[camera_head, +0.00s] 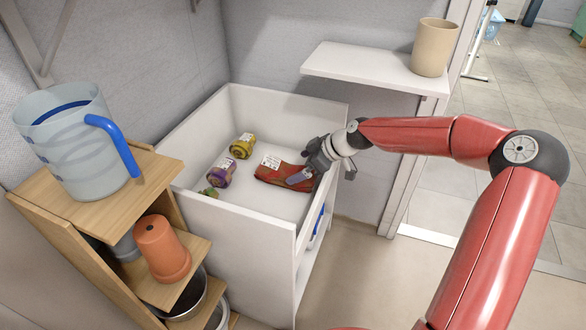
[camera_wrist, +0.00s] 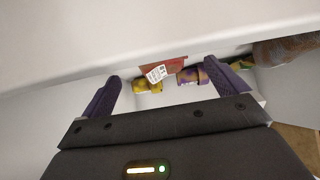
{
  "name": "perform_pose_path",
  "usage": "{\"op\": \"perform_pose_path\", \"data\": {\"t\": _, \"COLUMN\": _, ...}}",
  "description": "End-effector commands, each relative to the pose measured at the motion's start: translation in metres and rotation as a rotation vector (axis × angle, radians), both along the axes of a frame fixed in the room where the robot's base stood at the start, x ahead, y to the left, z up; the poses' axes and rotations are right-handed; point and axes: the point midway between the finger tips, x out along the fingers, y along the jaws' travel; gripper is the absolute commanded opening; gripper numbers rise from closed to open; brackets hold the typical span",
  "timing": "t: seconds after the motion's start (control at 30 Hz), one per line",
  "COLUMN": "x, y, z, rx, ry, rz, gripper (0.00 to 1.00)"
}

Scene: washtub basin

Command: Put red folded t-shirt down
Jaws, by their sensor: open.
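The red folded t-shirt (camera_head: 281,173) with a white label lies in the white basin (camera_head: 262,238), toward its right side in the head view. My gripper (camera_head: 310,177) is at the right wall of the basin, beside the shirt's right end. In the wrist view my gripper (camera_wrist: 165,88) has its two purple fingers wide apart. The red shirt (camera_wrist: 163,69) with its label shows beyond the fingers, partly hidden by a white edge. Nothing shows held between the fingertips.
Yellow (camera_head: 243,146) and purple (camera_head: 222,172) items lie left of the shirt in the basin. A wooden shelf with a jug (camera_head: 75,135) and an orange pot (camera_head: 162,248) stands left. A wall shelf (camera_head: 365,66) bears a beige cup (camera_head: 433,47).

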Motion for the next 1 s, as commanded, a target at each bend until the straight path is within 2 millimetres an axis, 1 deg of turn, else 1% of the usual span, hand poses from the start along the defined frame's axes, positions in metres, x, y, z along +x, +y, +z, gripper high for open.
{"op": "perform_pose_path", "data": {"t": 0.03, "x": -0.003, "y": -0.01, "z": 0.01, "rx": -0.001, "ry": -0.002, "rz": -0.004, "gripper": 0.98}}
{"op": "perform_pose_path", "data": {"t": 0.2, "x": -0.011, "y": -0.032, "z": 0.034, "rx": -0.001, "ry": -0.001, "rz": -0.001, "gripper": 0.98}}
{"op": "perform_pose_path", "data": {"t": 0.3, "x": -0.015, "y": -0.041, "z": 0.044, "rx": 0.0, "ry": 0.0, "rz": -0.001, "gripper": 0.98}}
{"op": "perform_pose_path", "data": {"t": 0.4, "x": -0.017, "y": -0.046, "z": 0.05, "rx": 0.0, "ry": -0.001, "rz": 0.0, "gripper": 0.98}}
{"op": "perform_pose_path", "data": {"t": 0.53, "x": -0.018, "y": -0.049, "z": 0.052, "rx": 0.0, "ry": 0.0, "rz": 0.001, "gripper": 0.98}}
{"op": "perform_pose_path", "data": {"t": 1.0, "x": -0.018, "y": -0.049, "z": 0.052, "rx": 0.0, "ry": 0.0, "rz": 0.001, "gripper": 0.98}}
